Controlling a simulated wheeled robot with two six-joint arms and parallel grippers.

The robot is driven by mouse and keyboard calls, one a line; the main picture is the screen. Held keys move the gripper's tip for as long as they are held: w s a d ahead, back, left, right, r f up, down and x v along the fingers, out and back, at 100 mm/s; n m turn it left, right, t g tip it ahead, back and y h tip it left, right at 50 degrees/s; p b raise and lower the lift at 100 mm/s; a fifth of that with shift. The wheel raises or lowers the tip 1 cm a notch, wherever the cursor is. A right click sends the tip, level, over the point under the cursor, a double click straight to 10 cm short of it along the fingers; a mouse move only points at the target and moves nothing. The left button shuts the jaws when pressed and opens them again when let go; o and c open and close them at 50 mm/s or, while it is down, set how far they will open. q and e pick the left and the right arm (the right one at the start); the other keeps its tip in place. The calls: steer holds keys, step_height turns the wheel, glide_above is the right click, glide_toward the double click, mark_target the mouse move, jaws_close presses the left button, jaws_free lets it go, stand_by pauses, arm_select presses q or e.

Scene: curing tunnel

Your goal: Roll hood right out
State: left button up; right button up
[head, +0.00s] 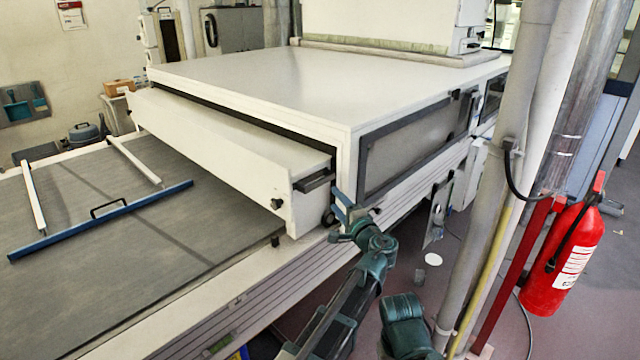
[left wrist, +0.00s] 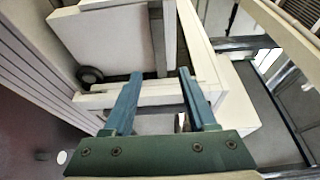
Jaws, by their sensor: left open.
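The white hood (head: 225,150) sticks part of the way out of the big white tunnel housing (head: 270,85) in the head view, over the grey bed. A short dark bar (head: 315,182) shows at its near end, with a dark wheel just below and beside it. My left gripper (head: 345,207) is open at the housing's near front corner, close to that end. In the left wrist view the two blue fingers of my left gripper (left wrist: 157,82) are spread and point at white panels and edges. I see nothing held between them; contact cannot be told. My right gripper is not in view.
Grey pipes (head: 510,170) and a red fire extinguisher (head: 567,255) stand at the right. A white disc (head: 433,259) lies on the floor beside the housing.

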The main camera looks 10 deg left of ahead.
mark_target(320, 184)
arm_select(q)
steer(key=x, duration=1.2)
steer(key=shift+s, duration=0.1)
jaws_close()
stand_by(1.0)
